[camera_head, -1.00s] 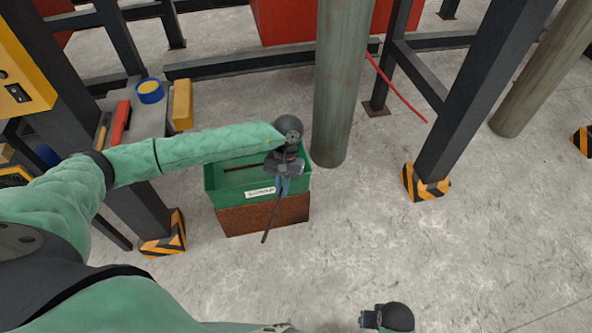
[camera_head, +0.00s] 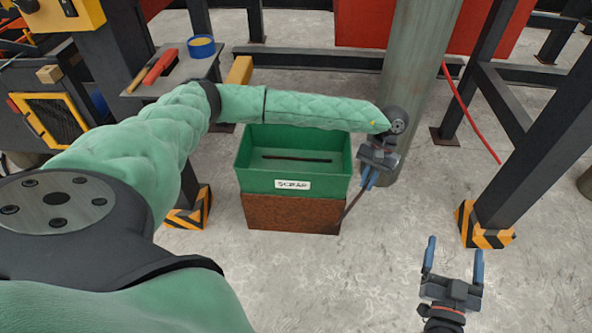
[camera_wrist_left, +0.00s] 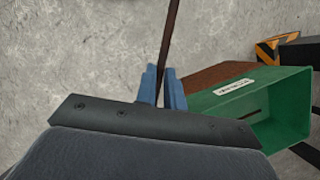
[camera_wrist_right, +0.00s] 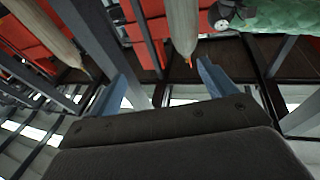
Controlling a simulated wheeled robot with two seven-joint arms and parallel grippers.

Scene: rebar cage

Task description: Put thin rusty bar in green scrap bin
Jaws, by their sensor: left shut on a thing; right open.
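The green scrap bin (camera_head: 262,178) stands on a rusty brown base, with a white label on its front. One thin dark bar (camera_head: 296,160) lies inside it. My left gripper (camera_head: 369,178) is to the right of the bin, shut on a thin rusty bar (camera_head: 352,204) that slants down past the bin's right side. In the left wrist view the held bar (camera_wrist_left: 171,35) rises from between the blue fingers, and the bin (camera_wrist_left: 285,105) is at the right. My right gripper (camera_head: 452,262) is open and empty, low at the right, apart from the bin.
A round pillar (camera_head: 425,80) stands just behind my left gripper. A dark post with a striped foot (camera_head: 485,225) is at the right. A grey shelf (camera_head: 175,75) with a blue tape roll (camera_head: 201,47) and tools is at upper left. The floor in front is clear.

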